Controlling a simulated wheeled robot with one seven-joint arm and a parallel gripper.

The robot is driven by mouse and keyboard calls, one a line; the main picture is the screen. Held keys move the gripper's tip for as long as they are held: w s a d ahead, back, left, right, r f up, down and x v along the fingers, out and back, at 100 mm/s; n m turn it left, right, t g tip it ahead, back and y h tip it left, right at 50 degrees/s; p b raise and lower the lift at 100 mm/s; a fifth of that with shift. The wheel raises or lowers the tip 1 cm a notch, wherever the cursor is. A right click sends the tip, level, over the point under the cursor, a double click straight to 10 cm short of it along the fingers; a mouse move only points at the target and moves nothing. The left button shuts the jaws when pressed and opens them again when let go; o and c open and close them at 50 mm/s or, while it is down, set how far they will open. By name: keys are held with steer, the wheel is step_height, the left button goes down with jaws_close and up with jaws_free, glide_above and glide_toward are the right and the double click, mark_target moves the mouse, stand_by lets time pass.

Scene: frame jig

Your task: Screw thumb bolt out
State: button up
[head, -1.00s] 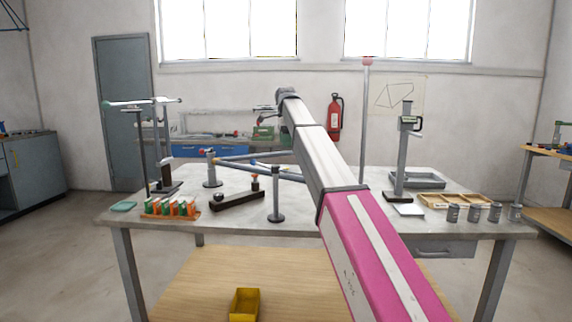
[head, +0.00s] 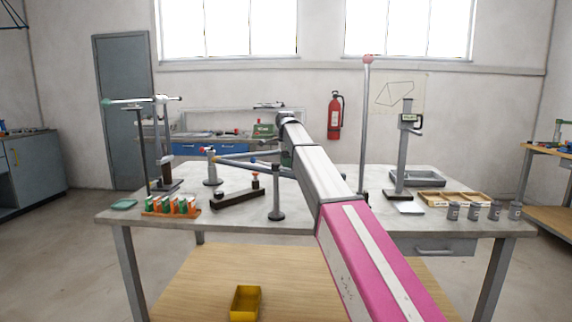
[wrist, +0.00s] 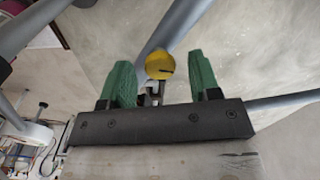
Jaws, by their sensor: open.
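The thumb bolt (wrist: 159,64) shows in the wrist view as a round yellow head on a dark shank, beside a grey tube (wrist: 174,28). My gripper (wrist: 158,58) has its two green fingers spread wide, one on each side of the yellow head, with a visible gap on both sides. I cannot tell how far the head lies beyond the fingertips. In the head view the frame jig's grey-blue tubes (head: 240,156) rest on posts (head: 277,203) on the table. My arm hides my gripper and the bolt there.
On the grey table (head: 330,226) are a rack of orange and green pieces (head: 171,206), a dark block with a knob (head: 238,199), a height gauge (head: 403,155), a wooden tray (head: 455,199) and several grey cans (head: 474,212). A tall red-topped pole (head: 365,120) stands behind my arm.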

steer(key=c, duration=0.9)
steer(key=shift+n, duration=0.3)
steer(key=shift+c, duration=0.2)
